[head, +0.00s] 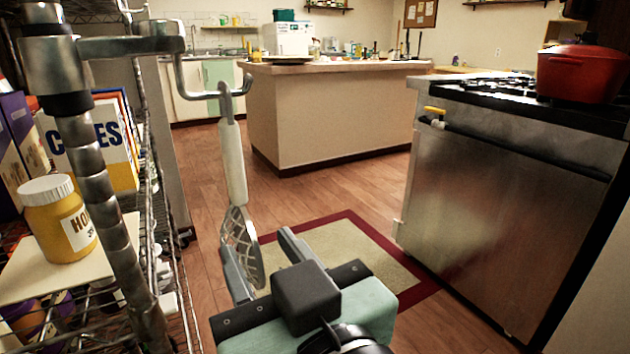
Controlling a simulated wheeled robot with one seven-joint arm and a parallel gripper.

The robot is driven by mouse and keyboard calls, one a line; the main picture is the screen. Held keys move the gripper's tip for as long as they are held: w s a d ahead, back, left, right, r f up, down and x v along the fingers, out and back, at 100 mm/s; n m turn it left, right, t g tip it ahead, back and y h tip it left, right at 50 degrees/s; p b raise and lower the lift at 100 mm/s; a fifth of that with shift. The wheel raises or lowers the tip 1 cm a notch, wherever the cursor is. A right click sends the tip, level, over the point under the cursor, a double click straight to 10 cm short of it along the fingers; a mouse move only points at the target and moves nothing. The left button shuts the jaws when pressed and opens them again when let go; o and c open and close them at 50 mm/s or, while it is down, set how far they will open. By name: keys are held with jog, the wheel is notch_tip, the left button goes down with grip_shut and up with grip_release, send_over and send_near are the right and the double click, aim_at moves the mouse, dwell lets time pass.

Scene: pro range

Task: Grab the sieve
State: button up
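The sieve (235,178) has a long pale handle and a lattice head (243,243). It hangs upright, head down, from a metal hook on the shelf rack at left. My gripper (261,247) is in the lower middle with its two fingers spread apart. The sieve's head shows between the fingers in the picture, close to the left finger and partly overlapped by it. There is a clear gap to the right finger. I cannot tell whether the left finger touches the head.
A wire shelf rack with a metal post (100,190) stands close at left, holding a yellow honey jar (60,218) and boxes. A steel stove (500,190) with a red pot (583,73) is at right. A counter island (330,115) stands behind. A red-bordered mat (385,262) lies on open floor.

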aim_at(237, 213)
jog(key=p, duration=0.1)
jog(key=w+p, duration=0.1)
jog(key=p, duration=0.1)
jog(key=shift+a+r, duration=0.2)
jog(key=shift+r, duration=0.05)
jog(key=shift+p+x, duration=0.75)
jog(key=shift+x, duration=3.05)
jog(key=shift+s+a+f, duration=0.1)
jog(key=shift+a+f, duration=0.05)
jog(key=shift+f, duration=0.05)
jog(key=shift+c, duration=0.3)
grip_shut()
